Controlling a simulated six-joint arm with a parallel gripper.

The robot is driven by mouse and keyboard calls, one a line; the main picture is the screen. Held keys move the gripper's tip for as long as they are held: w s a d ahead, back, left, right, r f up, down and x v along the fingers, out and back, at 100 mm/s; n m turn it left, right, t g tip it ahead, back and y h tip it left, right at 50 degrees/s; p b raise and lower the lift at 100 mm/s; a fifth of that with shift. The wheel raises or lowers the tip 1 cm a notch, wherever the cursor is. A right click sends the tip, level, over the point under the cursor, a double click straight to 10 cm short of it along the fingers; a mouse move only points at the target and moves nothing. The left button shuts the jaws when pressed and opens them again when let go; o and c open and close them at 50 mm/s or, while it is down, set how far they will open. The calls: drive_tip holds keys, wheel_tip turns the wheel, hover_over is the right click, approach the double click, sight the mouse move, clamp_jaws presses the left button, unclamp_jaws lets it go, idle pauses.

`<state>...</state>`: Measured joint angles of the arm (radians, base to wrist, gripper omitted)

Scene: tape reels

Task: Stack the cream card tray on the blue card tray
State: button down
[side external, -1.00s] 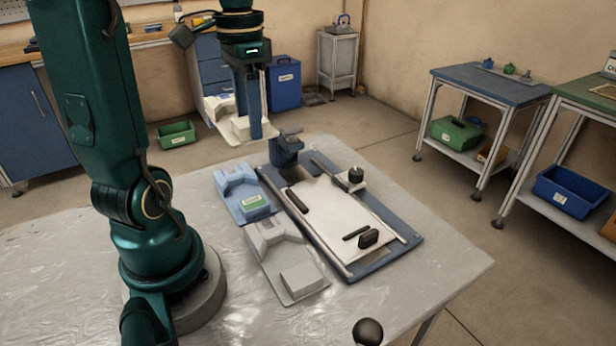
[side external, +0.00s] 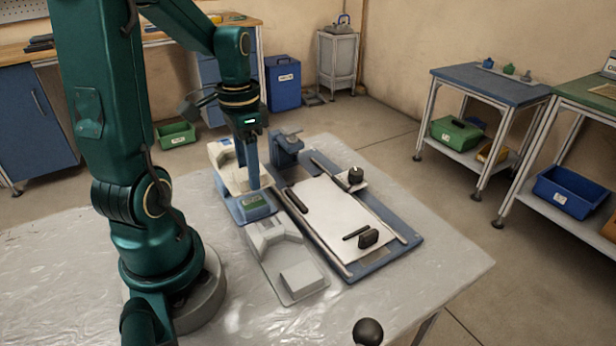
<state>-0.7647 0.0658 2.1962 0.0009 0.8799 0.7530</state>
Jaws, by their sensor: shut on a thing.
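The cream card tray (side external: 221,153) is in my gripper (side external: 247,184), which is shut on it with its fingers pointing down. The cream tray is over the rear part of the blue card tray (side external: 234,210). I cannot tell whether the two touch. Much of the blue tray's rear is hidden by the cream tray and my fingers.
A grey tray (side external: 262,262) lies just in front of the blue tray. To the right is a blue board (side external: 398,254) with a white sheet, rails and black parts. A blue clamp-like post (side external: 286,148) stands at its back end. The table's right front is clear.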

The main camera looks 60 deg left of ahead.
drive_tip(key=shift+f, duration=2.15)
drive_tip(key=shift+c, duration=1.3)
unclamp_jaws()
wheel_tip(320, 180, up, 12)
drive_tip(key=shift+r, duration=0.1)
drive_tip(key=shift+d+r, duration=0.1)
drive_tip(key=shift+d, duration=0.25)
drive_tip(key=s+d+t, duration=0.1)
drive_tip(key=d+t, duration=0.4)
drive_tip(key=d, duration=0.9)
drive_tip(key=shift+s+d+f+t, duration=0.25)
drive_tip(key=shift+s+t, duration=0.05)
